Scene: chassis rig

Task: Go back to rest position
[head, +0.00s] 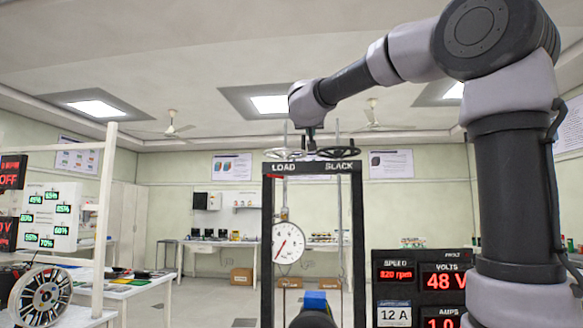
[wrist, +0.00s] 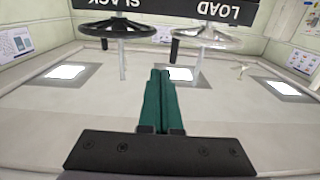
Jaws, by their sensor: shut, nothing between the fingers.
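The silver handwheel (head: 284,153) is on the LOAD side and the black handwheel (head: 338,152) is on the SLACK side. The wrist view shows the black wheel (wrist: 118,28) and the silver wheel (wrist: 207,36) upside down, to either side of the fingers. I cannot tell whether the fingers touch a wheel. My arm arches in from the right.
A round dial gauge (head: 288,243) hangs inside the frame. A panel with red readouts (head: 395,272) stands at the right. A spoked wheel (head: 40,296) and a pale post (head: 104,215) are at the left.

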